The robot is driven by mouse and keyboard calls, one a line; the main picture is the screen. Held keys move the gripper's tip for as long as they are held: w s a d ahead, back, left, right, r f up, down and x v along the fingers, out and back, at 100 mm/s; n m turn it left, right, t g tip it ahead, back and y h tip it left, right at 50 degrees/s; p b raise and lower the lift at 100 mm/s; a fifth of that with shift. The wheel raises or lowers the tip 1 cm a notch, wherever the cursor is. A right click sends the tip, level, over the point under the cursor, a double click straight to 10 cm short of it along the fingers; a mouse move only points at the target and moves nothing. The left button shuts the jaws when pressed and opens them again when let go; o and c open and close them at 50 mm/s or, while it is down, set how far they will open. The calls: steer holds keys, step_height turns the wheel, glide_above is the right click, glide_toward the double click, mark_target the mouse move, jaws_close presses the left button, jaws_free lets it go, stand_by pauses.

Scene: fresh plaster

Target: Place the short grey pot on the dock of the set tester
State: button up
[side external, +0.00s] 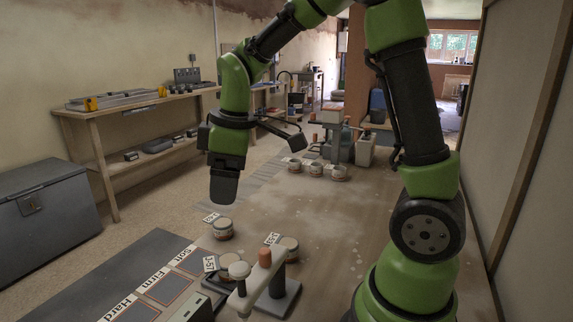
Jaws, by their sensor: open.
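My gripper (223,200) hangs pointing down, open, with no pot visible in it. Its dark fingers are seen from the side, so the gap is hidden. Just below it stands a short round pot (222,230) with a pale grey top, a reddish band and a tag; they look apart. A similar tagged pot (289,246) stands to the right. A third pot (228,264) is at the set tester (281,295), partly hidden behind its pale head; I cannot tell whether it sits on the dock. The tester has a reddish-topped post. I cannot tell which pot is the short grey one.
A dark board (120,262) with pads labelled Soft, Firm and Hard lies at front left. Several more pots, including one (339,173), stand farther back near a machine (335,130). A workbench (95,125) and grey chest (45,211) line the left. The middle surface is clear.

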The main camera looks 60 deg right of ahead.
steer(key=s+a+r+m+t, duration=0.2)
steer(key=s+r+m, duration=0.1)
steer(key=s+m, duration=0.2)
steer(key=s+a+r+m+t+y, duration=0.1)
steer(key=s+a+r+m+t, duration=0.2)
steer(key=s, duration=0.7)
steer(key=shift+r+m+y, duration=0.3)
steer(key=shift+r+m, duration=0.45)
steer(key=shift+m, duration=0.25)
